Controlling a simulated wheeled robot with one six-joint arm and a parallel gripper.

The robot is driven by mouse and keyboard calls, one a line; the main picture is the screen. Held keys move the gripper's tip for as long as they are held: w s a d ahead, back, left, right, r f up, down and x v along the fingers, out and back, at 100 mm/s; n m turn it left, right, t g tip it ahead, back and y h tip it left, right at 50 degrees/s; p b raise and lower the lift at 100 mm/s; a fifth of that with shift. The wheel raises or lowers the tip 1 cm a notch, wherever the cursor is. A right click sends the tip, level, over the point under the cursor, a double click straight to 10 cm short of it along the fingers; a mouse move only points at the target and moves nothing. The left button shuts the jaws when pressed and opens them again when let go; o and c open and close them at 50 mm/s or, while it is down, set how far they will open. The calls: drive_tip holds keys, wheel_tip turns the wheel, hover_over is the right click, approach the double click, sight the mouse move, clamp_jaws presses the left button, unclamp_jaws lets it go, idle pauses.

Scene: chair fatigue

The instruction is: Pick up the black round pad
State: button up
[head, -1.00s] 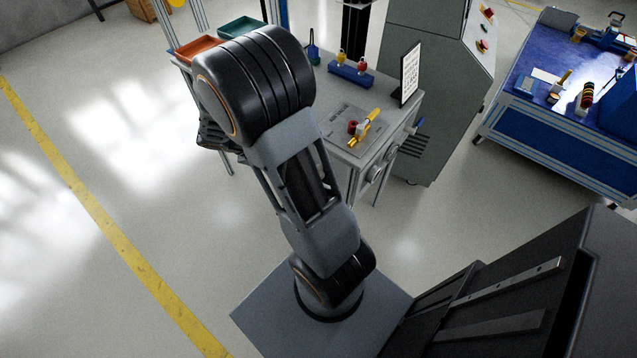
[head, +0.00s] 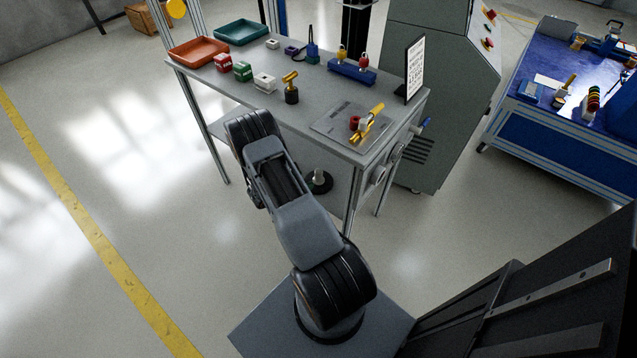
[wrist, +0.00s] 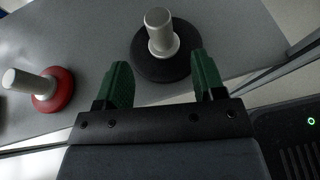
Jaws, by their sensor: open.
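The black round pad (wrist: 182,68) has a silver stem standing up from its middle. It sits on a grey shelf in the wrist view, just beyond my gripper (wrist: 162,72). My gripper is open, with its two green fingers apart and nothing between them; the pad lies ahead of the fingertips, roughly centred. In the head view the black pad (head: 321,187) shows low under the workbench. My gripper is hidden behind my arm there.
A red round pad (wrist: 60,92) with a similar stem stands left on the same shelf. The grey workbench top (head: 222,79) is above, with trays, small blocks and a sign. A bench leg (head: 350,200) stands right of the black pad.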

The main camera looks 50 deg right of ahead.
sight(319, 174)
drive_tip(key=shift+r+b+x, duration=0.1)
drive_tip(key=shift+b+x, duration=0.15)
drive_tip(key=shift+x, duration=1.85)
drive_tip(key=shift+r+b+x, duration=0.15)
drive_tip(key=shift+b+x, duration=0.05)
drive_tip(key=shift+x, duration=1.9)
drive_tip(key=shift+s, duration=0.1)
clamp_jaws()
